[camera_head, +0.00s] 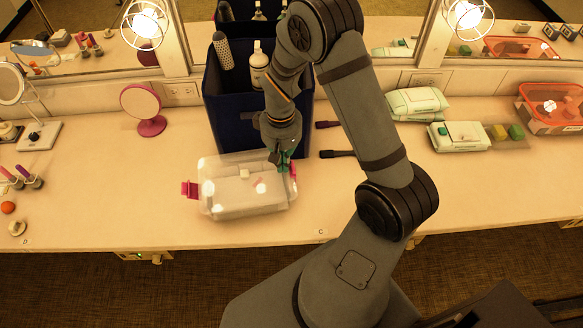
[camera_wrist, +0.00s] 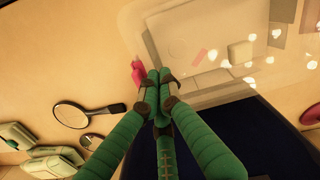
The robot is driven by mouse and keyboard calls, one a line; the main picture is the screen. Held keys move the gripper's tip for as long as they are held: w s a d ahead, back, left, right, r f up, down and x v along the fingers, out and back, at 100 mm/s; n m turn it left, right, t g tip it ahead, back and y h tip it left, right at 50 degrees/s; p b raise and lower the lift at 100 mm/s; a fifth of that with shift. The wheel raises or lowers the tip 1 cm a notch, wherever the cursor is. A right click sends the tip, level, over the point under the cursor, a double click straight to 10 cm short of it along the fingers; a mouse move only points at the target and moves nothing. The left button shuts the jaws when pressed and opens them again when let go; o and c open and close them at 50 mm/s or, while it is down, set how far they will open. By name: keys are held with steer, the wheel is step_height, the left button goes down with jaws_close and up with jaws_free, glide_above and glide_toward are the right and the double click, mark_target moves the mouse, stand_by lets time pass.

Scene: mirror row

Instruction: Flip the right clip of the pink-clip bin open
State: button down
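The clear lidded bin (camera_head: 235,205) with pink clips stands on the counter in front of the dark blue organizer. Its left clip (camera_head: 189,189) sticks out sideways from the bin's left end. Its right clip (camera_head: 293,171) shows as a pink strip at the right end, partly hidden by my gripper (camera_head: 283,160). In the wrist view, the green fingers (camera_wrist: 160,84) are drawn together at the tips, with nothing visible between them. The right clip (camera_wrist: 138,73) is just beside the fingertips; I cannot tell whether they touch. The translucent bin (camera_wrist: 205,45) fills the upper right there.
The dark blue organizer (camera_head: 222,115) holds a brush and bottles, close behind my gripper. Two dark-handled items (camera_head: 337,154) lie to its right. A pink round mirror (camera_head: 141,104) stands left. White packs (camera_head: 460,136) and an orange bin (camera_head: 550,108) stand right. The front counter is mostly clear.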

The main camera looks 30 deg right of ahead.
mark_target(292, 168)
steer(key=shift+f+b, duration=0.55)
steer(key=shift+f, duration=0.05)
steer(key=shift+s+d, duration=0.1)
steer(key=shift+d, duration=0.05)
steer(key=shift+s+d+f+b, duration=0.2)
steer(key=shift+s+d, duration=0.2)
steer(key=shift+d, duration=0.05)
steer(key=shift+s+d+f+b, duration=0.15)
steer(key=shift+s+d+b, duration=0.05)
steer(key=shift+s+d, duration=0.2)
steer(key=shift+s+d+f+b, duration=0.15)
steer(key=shift+s+d+b, duration=0.05)
steer(key=shift+d, duration=0.6)
steer(key=shift+s+d+f+b, duration=0.15)
steer(key=shift+d, duration=0.7)
steer(key=shift+s+d+f+b, duration=0.15)
steer(key=shift+s+d+b, duration=0.05)
steer(key=shift+d, duration=0.6)
step_height(292, 168, up, 6)
steer(key=p, duration=0.4)
steer(key=shift+w+a+r, duration=0.15)
steer(key=shift+w+a, duration=0.05)
steer(key=shift+a, duration=0.2)
